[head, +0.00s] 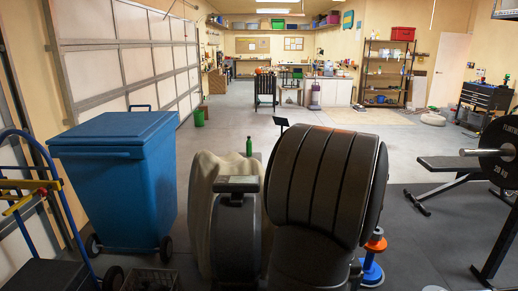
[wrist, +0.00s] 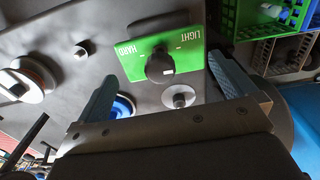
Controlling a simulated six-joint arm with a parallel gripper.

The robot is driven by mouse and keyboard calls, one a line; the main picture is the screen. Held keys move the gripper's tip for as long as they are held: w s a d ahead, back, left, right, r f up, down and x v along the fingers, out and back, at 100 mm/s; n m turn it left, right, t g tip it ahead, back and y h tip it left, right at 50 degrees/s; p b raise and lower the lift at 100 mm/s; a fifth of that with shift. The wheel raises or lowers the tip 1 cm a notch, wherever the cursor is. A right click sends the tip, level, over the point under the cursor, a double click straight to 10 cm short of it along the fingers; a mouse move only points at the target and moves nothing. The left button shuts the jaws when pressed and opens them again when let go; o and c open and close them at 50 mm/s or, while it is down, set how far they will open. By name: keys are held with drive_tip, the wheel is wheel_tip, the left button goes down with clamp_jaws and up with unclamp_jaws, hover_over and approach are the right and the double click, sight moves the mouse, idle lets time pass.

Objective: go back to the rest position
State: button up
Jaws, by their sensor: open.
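My gripper (wrist: 162,67) shows in the wrist view with its two blue-grey fingers spread apart and nothing clamped between them. Beyond and between the fingertips is a black knob (wrist: 160,68) on a green panel (wrist: 190,45) marked LIGHT and HARD. I cannot tell how far the fingertips are from the knob. In the head view I cannot make out the gripper.
In the head view a blue wheeled bin (head: 115,180) stands left, and a weight bench (head: 455,164) right. The floor (head: 235,132) beyond is mostly clear.

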drive_tip(key=m, duration=0.3)
drive_tip(key=shift+f+m, duration=0.25)
drive_tip(key=shift+m, duration=0.15)
drive_tip(key=m, duration=0.4)
drive_tip(key=shift+m, duration=0.3)
drive_tip(key=m, duration=0.7)
drive_tip(key=shift+m, duration=0.4)
drive_tip(key=m, duration=0.4)
drive_tip(key=shift+m, duration=0.3)
drive_tip(key=m, duration=0.3)
drive_tip(key=shift+m, duration=0.4)
drive_tip(key=m, duration=0.3)
drive_tip(key=shift+m, duration=0.4)
drive_tip(key=m, duration=0.4)
drive_tip(key=shift+m, duration=0.3)
drive_tip(key=n, duration=0.5)
